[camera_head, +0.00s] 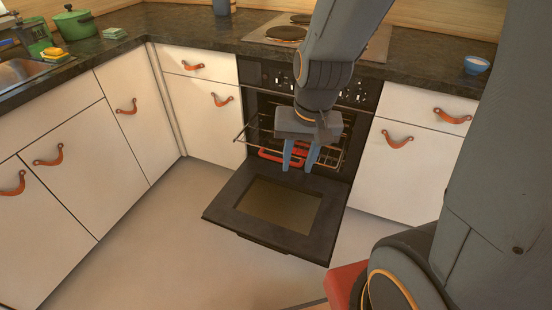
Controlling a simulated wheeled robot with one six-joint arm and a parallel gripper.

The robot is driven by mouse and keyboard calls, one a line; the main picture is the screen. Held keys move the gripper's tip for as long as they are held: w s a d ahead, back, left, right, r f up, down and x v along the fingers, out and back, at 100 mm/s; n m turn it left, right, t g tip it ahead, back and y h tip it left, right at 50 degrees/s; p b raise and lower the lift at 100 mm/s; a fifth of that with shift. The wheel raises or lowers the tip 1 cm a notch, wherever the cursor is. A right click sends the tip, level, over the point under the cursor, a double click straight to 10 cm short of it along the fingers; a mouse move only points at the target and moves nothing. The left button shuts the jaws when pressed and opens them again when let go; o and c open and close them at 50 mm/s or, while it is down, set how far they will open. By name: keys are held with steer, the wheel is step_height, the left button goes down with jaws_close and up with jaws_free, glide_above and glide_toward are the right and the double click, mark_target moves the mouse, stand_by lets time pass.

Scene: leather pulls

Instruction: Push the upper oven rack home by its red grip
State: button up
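The oven (257,103) stands under the hob with its door (222,206) folded down flat. A wire rack (246,135) sticks out from the oven opening above the door. A red grip (268,155) shows low at the front of the rack area, partly covered by my gripper. My gripper (300,168) points down in front of the oven opening, its two blue fingers apart with a gap between them. Red shows behind and between the fingers; I cannot tell whether they touch the grip. The arm and gripper hide the rack's middle and much of the oven inside.
The lowered door juts into the floor space. White cabinets with leather pulls (397,139) flank the oven on both sides. A dark counter (190,28) carries a green pot (74,23) and a blue bowl (476,65). The floor (150,250) left of the door is clear.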

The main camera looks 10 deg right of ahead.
steer(key=w+a+f+m+t+b, duration=0.3)
steer(key=w+a+f+m+b, duration=0.15)
steer(key=w+f, duration=0.5)
steer(key=m+t+h+b, duration=0.45)
steer(key=m+b, duration=0.35)
steer(key=m, duration=0.3)
glide_toward(276, 160)
steer(key=w+a+f, duration=0.1)
steer(key=a, duration=0.3)
steer(key=w+d+f+m+t+h+b, duration=0.1)
steer(key=w+d+f+m+b, duration=0.1)
steer(key=w+d+f+m+t+h+b, duration=0.1)
steer(key=w+d+f+m+h+b, duration=0.1)
steer(key=d, duration=0.1)
steer(key=w+d+f+m+t+h+b, duration=0.1)
steer(key=w+d+f+m+h+b, duration=0.1)
steer(key=shift+w+d+m+t, duration=0.2)
steer(key=shift+w+m+t, duration=0.05)
steer(key=shift+w+m, duration=0.1)
steer(key=shift+c, duration=0.2)
steer(key=shift+s, duration=0.1)
jaws_close()
